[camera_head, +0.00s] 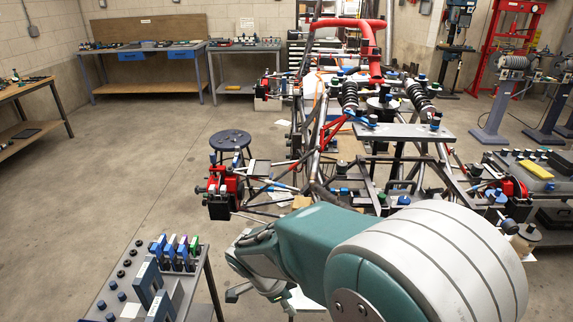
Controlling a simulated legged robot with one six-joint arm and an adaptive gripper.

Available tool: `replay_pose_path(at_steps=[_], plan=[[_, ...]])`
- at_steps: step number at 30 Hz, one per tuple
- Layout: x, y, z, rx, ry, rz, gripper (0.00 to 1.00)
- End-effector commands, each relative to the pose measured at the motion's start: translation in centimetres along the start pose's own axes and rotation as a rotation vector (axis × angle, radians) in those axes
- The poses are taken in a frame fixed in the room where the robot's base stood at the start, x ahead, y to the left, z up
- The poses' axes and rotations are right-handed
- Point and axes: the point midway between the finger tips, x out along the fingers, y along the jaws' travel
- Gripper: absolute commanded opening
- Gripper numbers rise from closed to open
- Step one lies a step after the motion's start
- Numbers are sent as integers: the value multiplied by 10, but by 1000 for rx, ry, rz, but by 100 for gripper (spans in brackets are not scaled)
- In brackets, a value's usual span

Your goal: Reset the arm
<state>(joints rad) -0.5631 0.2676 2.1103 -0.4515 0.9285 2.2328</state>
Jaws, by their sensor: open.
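My arm, teal and light grey, reaches in from the bottom right and fills much of the lower right. Its far end angles down and to the left. My gripper (236,290) shows only partly below the wrist, in the gap between the small table at lower left and the tube chassis (318,142). It is open, and I see nothing held in it. The chassis stands behind and above my arm in the picture, and my arm hides its near lower part.
A small table (192,292) with blue, green and purple items stands close on the left of my gripper. A round stool (230,140) stands by the chassis. Workbenches (160,60) line the back wall. Open floor (120,165) lies at the left.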

Motion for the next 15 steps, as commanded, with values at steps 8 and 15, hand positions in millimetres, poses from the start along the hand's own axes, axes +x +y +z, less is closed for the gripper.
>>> replay_pose_path(at_steps=[8, 15], plan=[[-8, 3, -12, -47, -20, -8, 43], [-21, 10, -32, -133, -54, -26, 43]])
